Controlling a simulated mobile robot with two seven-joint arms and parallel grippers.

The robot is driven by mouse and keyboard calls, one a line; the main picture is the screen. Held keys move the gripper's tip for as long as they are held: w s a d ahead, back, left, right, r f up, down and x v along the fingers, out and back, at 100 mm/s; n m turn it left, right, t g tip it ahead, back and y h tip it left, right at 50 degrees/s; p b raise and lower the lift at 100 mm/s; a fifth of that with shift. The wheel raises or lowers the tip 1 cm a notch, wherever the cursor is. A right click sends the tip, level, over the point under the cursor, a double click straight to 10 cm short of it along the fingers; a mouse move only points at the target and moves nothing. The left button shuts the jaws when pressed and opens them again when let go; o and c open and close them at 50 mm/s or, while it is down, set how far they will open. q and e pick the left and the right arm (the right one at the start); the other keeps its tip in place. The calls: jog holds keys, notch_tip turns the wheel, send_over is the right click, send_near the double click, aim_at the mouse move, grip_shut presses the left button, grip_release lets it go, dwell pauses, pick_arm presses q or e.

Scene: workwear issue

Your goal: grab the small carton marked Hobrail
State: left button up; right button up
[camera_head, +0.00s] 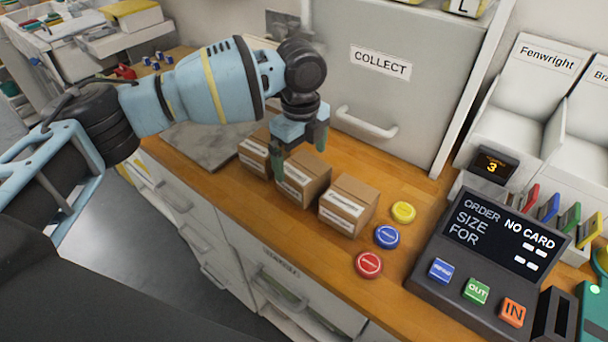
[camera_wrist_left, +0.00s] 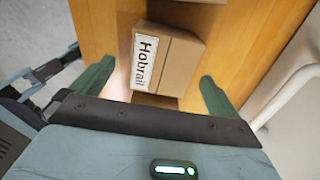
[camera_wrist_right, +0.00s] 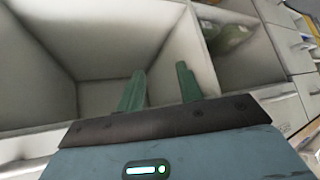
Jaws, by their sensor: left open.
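The small carton marked Hobrail (camera_wrist_left: 172,68) is brown cardboard with a white label. In the left wrist view it lies ahead between the finger lines of my left gripper (camera_wrist_left: 152,82). In the head view it appears to be the middle carton (camera_head: 312,187) of a row of three on the wooden counter. My left gripper (camera_head: 299,162) is open and empty, pointing down just over that carton. I cannot tell whether its fingertips reach beside the carton's sides. My right gripper (camera_wrist_right: 160,72) shows only in its wrist view, with its fingers apart and nothing between them.
Close neighbours are the left carton (camera_head: 254,157) and the right carton (camera_head: 348,206). Yellow (camera_head: 403,212), blue (camera_head: 387,237) and red (camera_head: 368,264) round pieces lie to the right, before an order console (camera_head: 490,250). A COLLECT cabinet (camera_head: 400,100) stands behind. My right gripper faces a pale bin (camera_wrist_right: 90,50).

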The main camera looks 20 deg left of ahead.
aim_at(303, 177)
pick_arm(q)
notch_tip(303, 177, down, 2)
jog(key=shift+w, duration=0.1)
jog(key=shift+f, duration=0.2)
jog(key=f, duration=0.5)
jog(key=shift+d, duration=0.2)
pick_arm(e)
jog(key=shift+w+d+r, duration=0.15)
jog(key=shift+w, duration=0.25)
pick_arm(q)
jog(key=shift+r, duration=0.1)
jog(key=c, duration=1)
jog(key=shift+c, duration=0.2)
jog(key=shift+r, duration=0.1)
